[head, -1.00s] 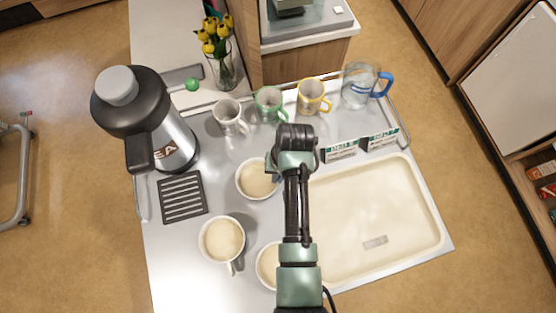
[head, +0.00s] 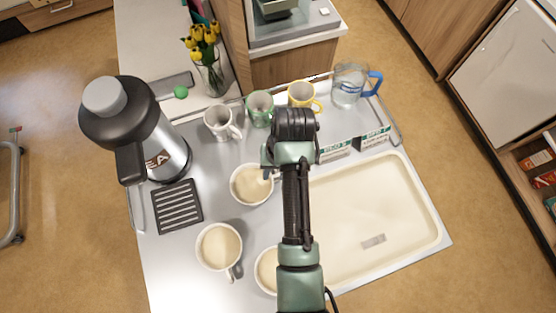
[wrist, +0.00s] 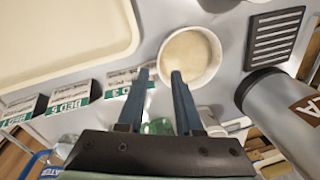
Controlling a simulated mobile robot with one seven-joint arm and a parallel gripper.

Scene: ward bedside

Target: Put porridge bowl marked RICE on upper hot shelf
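Three white bowls of pale porridge stand on the steel top in the head view: one beside my gripper (head: 252,184), one nearer the front left (head: 219,247), and one partly hidden behind my arm (head: 266,270). I can read no RICE mark on any. In the wrist view my gripper (wrist: 160,74) is open, its two fingers pointing down. They appear on either side of the near-left rim of one bowl (wrist: 190,58); I cannot tell whether they touch it. In the head view my arm hides the fingers. I cannot make out a hot shelf.
A large flask (head: 140,130) and a black grate (head: 177,206) stand at left. Mugs (head: 221,122), a water jug (head: 352,84) and bed cards (head: 335,151) line the back. A cream tray (head: 437,225) fills the right. A flower vase (head: 212,78) stands behind.

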